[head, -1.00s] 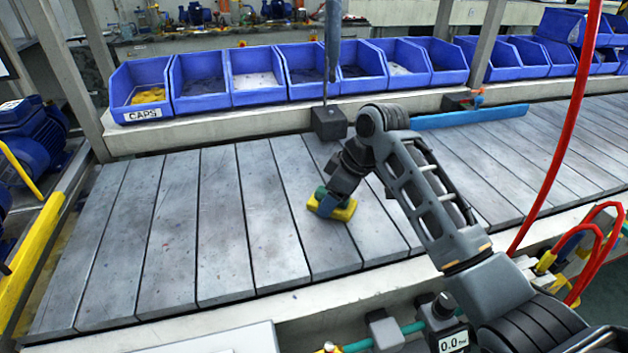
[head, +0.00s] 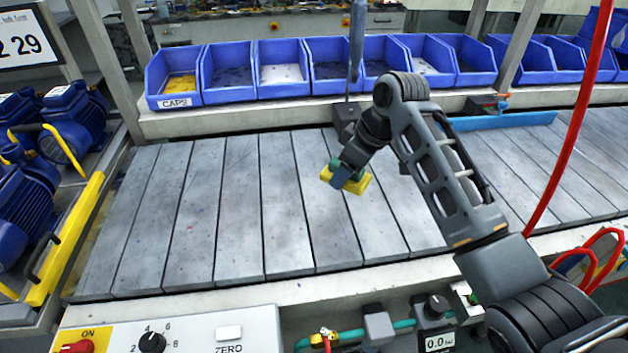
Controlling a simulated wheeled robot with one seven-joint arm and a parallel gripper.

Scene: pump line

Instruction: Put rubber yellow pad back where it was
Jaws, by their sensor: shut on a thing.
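The yellow pad (head: 357,185) is a small flat block, held in my gripper (head: 345,177) over the grey slatted conveyor. My gripper points down and to the left, and its fingers are shut on the pad. Blue and green parts of the fingers show at the pad's left and top. The fingers hide part of the pad. I cannot tell whether the pad touches the slats or is a little above them.
The slatted conveyor (head: 230,215) is clear left of my gripper. Blue bins (head: 281,85) line the back ledge; the leftmost, marked CAPS (head: 175,100), holds yellow pieces. A grey post (head: 356,45) stands behind my gripper. A red hose (head: 575,130) hangs at right. A control panel (head: 195,335) is in front.

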